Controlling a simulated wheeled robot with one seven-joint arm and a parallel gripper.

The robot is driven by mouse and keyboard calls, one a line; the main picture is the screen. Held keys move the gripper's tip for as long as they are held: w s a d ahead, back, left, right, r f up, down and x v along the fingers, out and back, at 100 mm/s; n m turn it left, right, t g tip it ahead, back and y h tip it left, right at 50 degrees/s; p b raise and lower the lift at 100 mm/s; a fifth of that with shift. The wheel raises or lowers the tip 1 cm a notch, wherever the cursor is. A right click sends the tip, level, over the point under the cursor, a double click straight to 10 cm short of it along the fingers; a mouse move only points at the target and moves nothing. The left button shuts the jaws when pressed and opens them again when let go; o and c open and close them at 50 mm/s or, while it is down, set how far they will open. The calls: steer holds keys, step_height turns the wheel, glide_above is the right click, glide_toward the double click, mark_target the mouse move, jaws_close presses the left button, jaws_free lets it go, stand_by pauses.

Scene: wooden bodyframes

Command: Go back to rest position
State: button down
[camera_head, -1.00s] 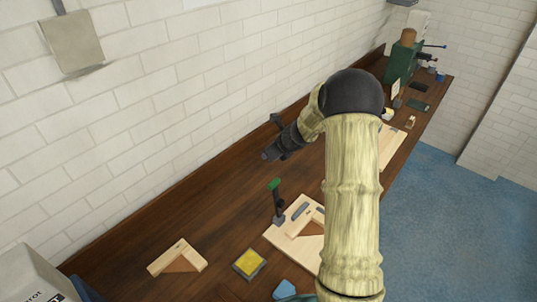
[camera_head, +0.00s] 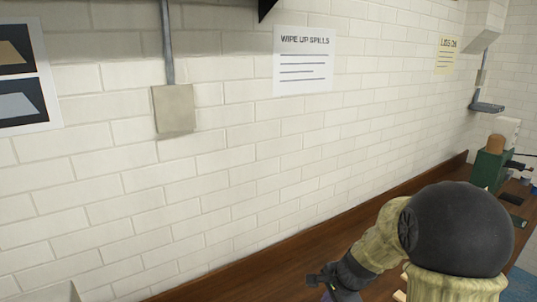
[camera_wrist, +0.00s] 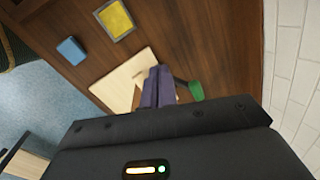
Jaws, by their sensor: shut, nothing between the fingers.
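My gripper (camera_wrist: 158,72) is shut and empty, its two dark fingers side by side in the wrist view. It points down over the wooden bench (camera_wrist: 185,40). A light wooden board (camera_wrist: 125,77) lies on the bench beyond the fingers, which hide part of it. A green handle (camera_wrist: 196,91) shows just right of the fingers. In the head view, my gripper (camera_head: 325,282) is at the bottom edge, in front of the bench (camera_head: 255,268) and partly cut off; my arm's dark joint and pale link fill the lower right.
A yellow pad with a grey border (camera_wrist: 114,19) and a blue block (camera_wrist: 71,50) lie on the bench. A green machine (camera_head: 487,167) stands at its far end. A white brick wall (camera_head: 230,190) runs along the back, with a grey box (camera_head: 174,109) on it.

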steer(key=s+f+n+h+b, duration=0.1)
steer(key=s+f+n+b, duration=0.1)
steer(key=s+n, duration=0.5)
steer(key=s+f+n+h+b, duration=0.1)
steer(key=s+f+n+b, duration=0.2)
steer(key=s+n, duration=0.4)
steer(key=shift+s+g+b, duration=0.4)
steer(key=shift+s+b, duration=0.2)
steer(key=shift+b, duration=0.05)
steer(key=shift+a+f, duration=0.1)
